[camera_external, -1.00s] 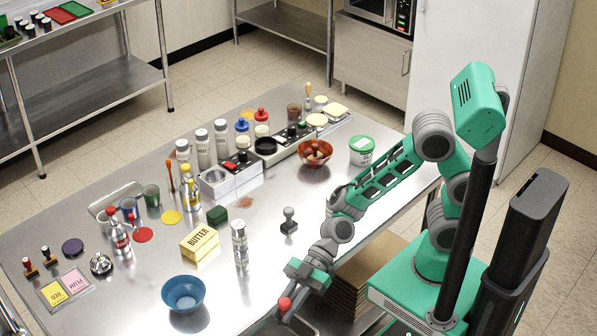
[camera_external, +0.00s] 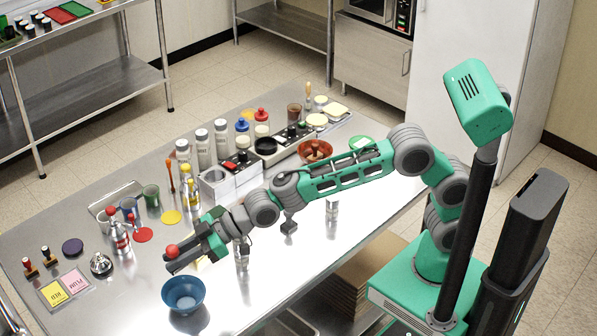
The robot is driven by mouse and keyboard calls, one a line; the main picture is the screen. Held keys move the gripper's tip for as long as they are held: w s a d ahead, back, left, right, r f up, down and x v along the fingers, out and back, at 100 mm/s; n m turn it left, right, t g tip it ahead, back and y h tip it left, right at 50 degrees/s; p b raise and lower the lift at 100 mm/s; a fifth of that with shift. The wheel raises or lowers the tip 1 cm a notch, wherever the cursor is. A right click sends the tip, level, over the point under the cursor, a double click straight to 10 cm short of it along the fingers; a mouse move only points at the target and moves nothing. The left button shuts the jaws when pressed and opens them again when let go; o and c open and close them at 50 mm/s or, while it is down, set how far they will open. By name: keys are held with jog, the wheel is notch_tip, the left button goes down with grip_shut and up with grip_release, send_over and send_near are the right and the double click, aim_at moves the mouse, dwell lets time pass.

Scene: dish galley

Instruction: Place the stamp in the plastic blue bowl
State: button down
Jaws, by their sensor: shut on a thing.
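My gripper (camera_external: 178,259) is above the steel table, just above and behind the blue bowl (camera_external: 184,296), at its upper rim in the picture. It is shut on a small red round thing (camera_external: 172,251); whether this is a stamp's knob, I cannot tell. The bowl stands upright near the table's front edge and looks empty. A dark grey stamp-like piece (camera_external: 289,226) stands mid-table, its upper part merging with my arm in the picture. Two small stamps with dark handles and red parts (camera_external: 29,267) (camera_external: 48,256) stand at the far left.
A silver shaker (camera_external: 242,254) stands right of the bowl, partly covered by my arm. The yellow butter block is mostly hidden behind my gripper. A bell (camera_external: 101,264) and a tray of yellow and pink cards (camera_external: 65,289) lie left.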

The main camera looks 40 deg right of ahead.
jog(key=b, duration=0.4)
send_near(155, 306)
jog(key=x, duration=0.4)
jog(key=shift+w+a, duration=0.1)
jog(key=shift+w, duration=0.05)
jog(key=c, duration=1.2)
grip_release()
notch_tip(155, 306, up, 7)
jog(key=shift+p, duration=1.2)
